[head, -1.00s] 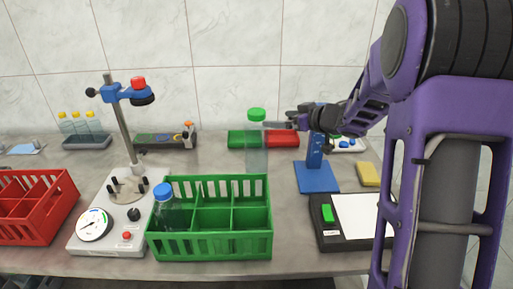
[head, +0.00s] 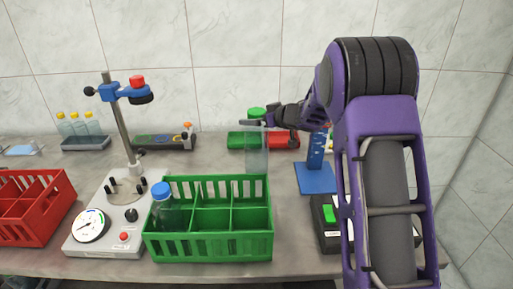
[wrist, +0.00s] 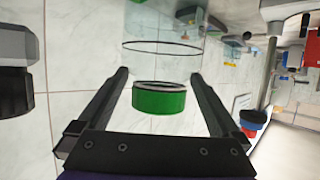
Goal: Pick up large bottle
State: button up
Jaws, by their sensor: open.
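A tall clear bottle (head: 257,158) with a green cap (head: 257,113) stands upright at the back edge of the green crate; its base is hidden by the crate. My gripper (head: 256,123) reaches in from the right at the height of the cap and neck. In the wrist view, my gripper (wrist: 158,76) is open, with one finger on each side of the green cap (wrist: 158,100). The clear bottle body (wrist: 165,38) extends beyond the fingertips. I see gaps between fingers and cap. A smaller blue-capped bottle (head: 162,208) stands in the crate's left compartment.
The green crate (head: 210,247) is in front of the tall bottle. A capping stand (head: 122,125) with a gauge is left of it, and a red crate (head: 35,225) further left. A blue stand (head: 317,178) and a scale (head: 328,230) are on the right.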

jog(key=shift+f, duration=0.1)
grip_shut()
dwell(0.6)
